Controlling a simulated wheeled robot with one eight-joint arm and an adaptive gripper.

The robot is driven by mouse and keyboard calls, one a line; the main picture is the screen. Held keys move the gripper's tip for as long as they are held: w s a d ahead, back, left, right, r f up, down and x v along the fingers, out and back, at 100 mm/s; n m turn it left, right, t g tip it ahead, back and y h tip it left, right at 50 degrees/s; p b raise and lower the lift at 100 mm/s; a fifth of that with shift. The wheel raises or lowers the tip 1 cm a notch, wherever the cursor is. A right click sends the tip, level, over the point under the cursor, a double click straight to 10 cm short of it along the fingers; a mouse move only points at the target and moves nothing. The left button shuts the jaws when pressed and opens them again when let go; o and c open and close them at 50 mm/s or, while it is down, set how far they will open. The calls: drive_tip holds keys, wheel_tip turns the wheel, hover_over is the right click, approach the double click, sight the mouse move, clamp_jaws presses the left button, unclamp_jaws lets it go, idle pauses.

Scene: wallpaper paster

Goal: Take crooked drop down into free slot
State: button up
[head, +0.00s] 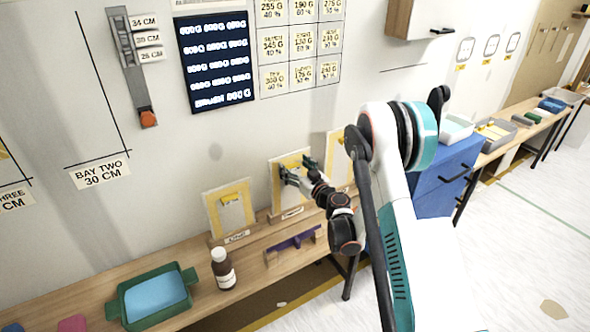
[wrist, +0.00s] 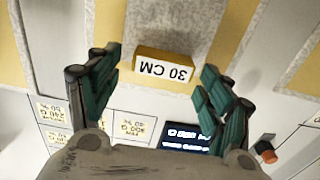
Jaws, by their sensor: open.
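Several upright wallpaper drops with yellow borders and grey middles stand at the wall end of the bench. In the head view, one is at the left (head: 213,220), one in the middle (head: 278,188), and part of one shows at the right (head: 333,150). My gripper (head: 297,172) is at the middle drop, partly hiding it. In the wrist view, my gripper (wrist: 158,66) is open, its green fingers on either side of a yellow block with a white "30 CM" label (wrist: 163,68) on a drop's face. Gaps show beside the block. I cannot tell which drop is crooked or which slot is free.
A wooden bench (head: 90,308) runs along the wall, bearing a brown bottle (head: 223,270), a green tray of blue liquid (head: 117,302) and a wooden holder with a purple piece (head: 293,243). A blue cabinet (head: 440,180) stands at the right.

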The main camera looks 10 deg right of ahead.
drive_tip(key=s+d+r+m+h, duration=0.2)
drive_tip(key=s+r+h, duration=0.1)
drive_tip(key=r, duration=0.6)
drive_tip(key=s+d+r+m+h, duration=0.1)
drive_tip(key=s+d+r+h, duration=0.15)
drive_tip(key=r, duration=0.65)
drive_tip(key=s+d+r+m+h, duration=0.2)
drive_tip(key=s+r, duration=0.1)
drive_tip(key=r, duration=0.6)
drive_tip(key=s+d+f+m+g+h, duration=0.15)
drive_tip(key=s+g, duration=0.35)
drive_tip(key=s, duration=1.4)
drive_tip(key=s+a+f+n+g+y, duration=0.1)
drive_tip(key=s+a+f, duration=0.3)
drive_tip(key=s, duration=0.6)
drive_tip(key=s+a+f+n+g+y, duration=0.2)
drive_tip(key=s+a+f+g, duration=0.2)
drive_tip(key=s, duration=0.5)
drive_tip(key=shift+s+f, duration=0.4)
drive_tip(key=shift+f, duration=0.1)
